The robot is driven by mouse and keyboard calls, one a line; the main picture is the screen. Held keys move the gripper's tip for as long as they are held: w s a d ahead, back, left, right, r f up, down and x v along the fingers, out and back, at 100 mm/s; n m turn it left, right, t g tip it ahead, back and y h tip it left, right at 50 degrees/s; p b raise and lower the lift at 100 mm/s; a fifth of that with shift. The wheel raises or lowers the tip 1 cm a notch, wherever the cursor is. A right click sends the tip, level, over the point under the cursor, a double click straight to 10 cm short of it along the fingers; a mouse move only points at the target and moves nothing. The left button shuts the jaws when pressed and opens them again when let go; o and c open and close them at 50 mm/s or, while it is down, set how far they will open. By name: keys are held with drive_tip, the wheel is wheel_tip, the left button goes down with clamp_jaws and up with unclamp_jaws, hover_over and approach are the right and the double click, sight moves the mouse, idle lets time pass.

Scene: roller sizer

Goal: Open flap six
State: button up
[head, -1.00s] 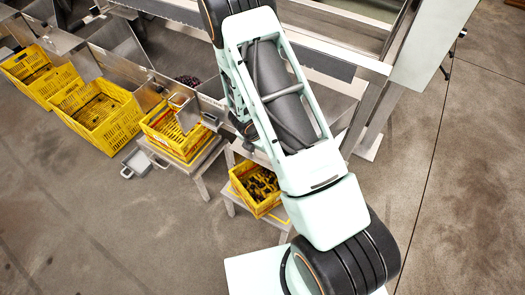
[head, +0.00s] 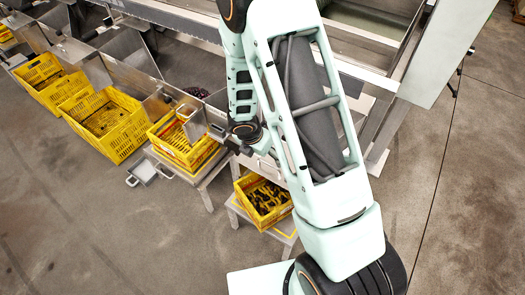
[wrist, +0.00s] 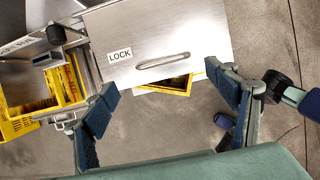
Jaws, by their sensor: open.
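In the wrist view a metal flap (wrist: 150,40) with a LOCK label and a bar handle (wrist: 163,61) faces my gripper (wrist: 163,88). No number is readable on it, so I cannot tell whether it is flap six. My gripper is open and empty. Its two fingers stand apart on either side of and below the handle, with no contact visible. In the head view my arm covers much of the sizer at this spot, and the gripper end (head: 240,140) shows only in part, left of the arm. The flap is hidden there.
Yellow crates stand along the sizer: one on a stand (head: 200,158), one under my arm (head: 250,215) and others on the floor to the left (head: 88,142). A metal piece with a handle (head: 143,174) juts out beside the stand. The floor in front is clear.

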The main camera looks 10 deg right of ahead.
drive_tip(key=shift+v, duration=1.25)
